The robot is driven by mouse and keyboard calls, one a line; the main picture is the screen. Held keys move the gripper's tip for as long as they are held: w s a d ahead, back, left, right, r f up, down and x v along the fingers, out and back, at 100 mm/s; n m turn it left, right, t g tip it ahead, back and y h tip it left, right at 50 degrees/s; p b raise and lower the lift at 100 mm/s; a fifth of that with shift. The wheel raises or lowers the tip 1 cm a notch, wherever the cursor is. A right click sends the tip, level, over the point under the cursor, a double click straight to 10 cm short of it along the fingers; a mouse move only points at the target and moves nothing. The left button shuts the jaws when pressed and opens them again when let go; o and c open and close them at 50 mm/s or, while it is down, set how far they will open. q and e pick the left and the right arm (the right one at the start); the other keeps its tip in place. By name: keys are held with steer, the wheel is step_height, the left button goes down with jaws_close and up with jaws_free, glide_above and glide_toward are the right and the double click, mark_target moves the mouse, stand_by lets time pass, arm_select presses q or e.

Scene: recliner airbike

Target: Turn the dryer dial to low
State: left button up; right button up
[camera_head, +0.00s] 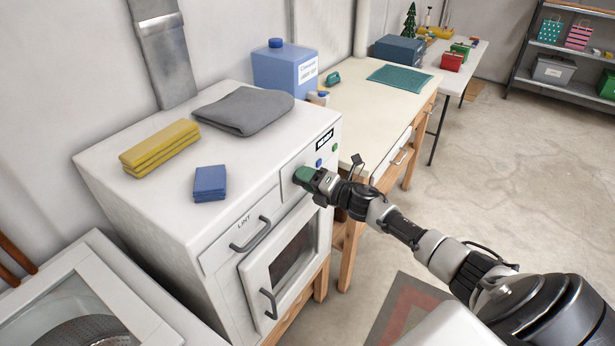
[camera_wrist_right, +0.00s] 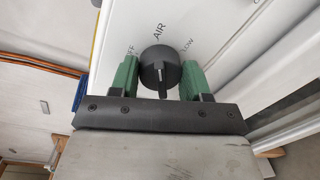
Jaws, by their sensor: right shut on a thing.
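The white dryer (camera_head: 150,215) stands in the middle of the head view, with its control panel facing right. The round black dial (camera_wrist_right: 160,66) shows in the wrist view, with the marks OFF, AIR and LOW around it. OFF is partly covered by a finger. A ridge on the dial runs towards the gripper's palm; I cannot tell which mark it points to. My right gripper (camera_wrist_right: 159,80) is shut on the dial, one green finger on each side. In the head view the right gripper (camera_head: 308,177) hides the dial. My left gripper is not in view.
A yellow towel stack (camera_head: 160,147), a blue cloth (camera_head: 210,183) and a grey cloth (camera_head: 243,110) lie on the dryer. The lint handle (camera_head: 250,233) and door handle (camera_head: 269,304) stick out below the panel. Open floor lies at right.

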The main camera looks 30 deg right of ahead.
steer(key=m+p, duration=0.1)
steer(key=m, duration=0.5)
steer(key=shift+d+p, duration=0.1)
steer(key=shift+p, duration=0.2)
steer(key=m, duration=0.3)
steer(key=m+y, duration=0.1)
steer(key=m, duration=0.1)
steer(key=shift+f+m+g+p, duration=0.15)
steer(key=shift+m+g+p, duration=0.15)
steer(key=shift+m+p, duration=0.1)
steer(key=o, duration=0.9)
steer(key=shift+b+v, duration=1.35)
steer(key=shift+v, duration=4.05)
steer(key=shift+f, duration=0.1)
